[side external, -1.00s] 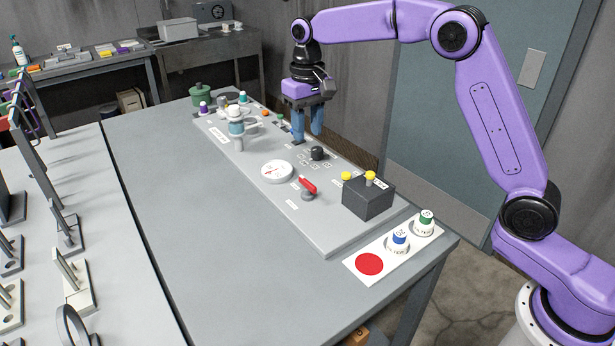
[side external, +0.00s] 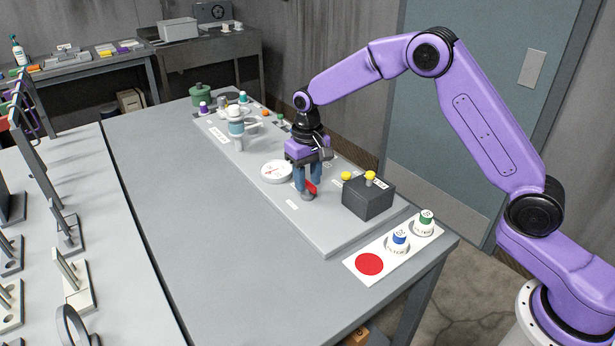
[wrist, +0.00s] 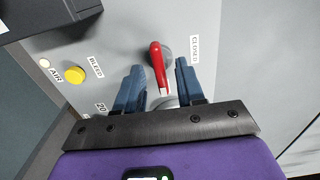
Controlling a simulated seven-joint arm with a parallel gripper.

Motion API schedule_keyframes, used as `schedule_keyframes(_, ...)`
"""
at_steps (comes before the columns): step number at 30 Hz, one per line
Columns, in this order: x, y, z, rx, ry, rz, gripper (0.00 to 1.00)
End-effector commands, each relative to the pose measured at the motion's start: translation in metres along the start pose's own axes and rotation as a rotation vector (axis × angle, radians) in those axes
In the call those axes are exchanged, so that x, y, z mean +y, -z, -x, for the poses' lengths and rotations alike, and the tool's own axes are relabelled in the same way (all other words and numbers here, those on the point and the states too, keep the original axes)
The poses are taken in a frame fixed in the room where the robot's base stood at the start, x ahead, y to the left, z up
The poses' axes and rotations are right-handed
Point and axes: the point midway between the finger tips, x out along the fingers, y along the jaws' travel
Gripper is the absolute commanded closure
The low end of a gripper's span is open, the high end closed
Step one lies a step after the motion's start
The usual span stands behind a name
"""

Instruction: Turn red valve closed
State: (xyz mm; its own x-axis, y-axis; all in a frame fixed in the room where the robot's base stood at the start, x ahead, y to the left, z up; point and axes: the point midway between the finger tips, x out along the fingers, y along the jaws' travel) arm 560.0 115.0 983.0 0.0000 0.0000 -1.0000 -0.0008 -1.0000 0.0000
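The red valve (side external: 311,187) has a red lever handle on a grey round base, on the grey panel. In the wrist view the red handle (wrist: 158,66) points toward my gripper, with its near part between the two blue fingers. A label reading CLOSED (wrist: 195,50) is to the right of the handle. My gripper (side external: 308,186) is low over the panel at the valve. In the wrist view my gripper (wrist: 160,80) is open, with a finger on either side of the handle and visible gaps between.
A dark box (side external: 368,198) with a yellow knob on top stands right of the valve. A round white gauge (side external: 277,172) lies to its left. A yellow button (wrist: 75,75) sits beside the BLEED label. Bare table (side external: 200,230) is free in front of the panel.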

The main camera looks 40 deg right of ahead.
Motion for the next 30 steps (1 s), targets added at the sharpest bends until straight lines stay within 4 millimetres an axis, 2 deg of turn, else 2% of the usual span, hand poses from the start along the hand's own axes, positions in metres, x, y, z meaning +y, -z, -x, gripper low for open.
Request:
schedule_keyframes(5,-0.0001,-0.0001,-0.0001,0.000,0.000,0.000,0.62)
schedule_keyframes(6,-0.0001,-0.0001,0.0000,0.000,0.000,0.000,0.68)
schedule_keyframes(9,-0.0002,-0.0001,0.0001,0.000,0.000,0.001,1.00)
schedule_keyframes(20,-0.0003,0.0000,0.0005,0.000,0.000,0.025,1.00)
schedule_keyframes(30,-0.0005,0.0001,0.0008,0.001,0.000,0.218,1.00)
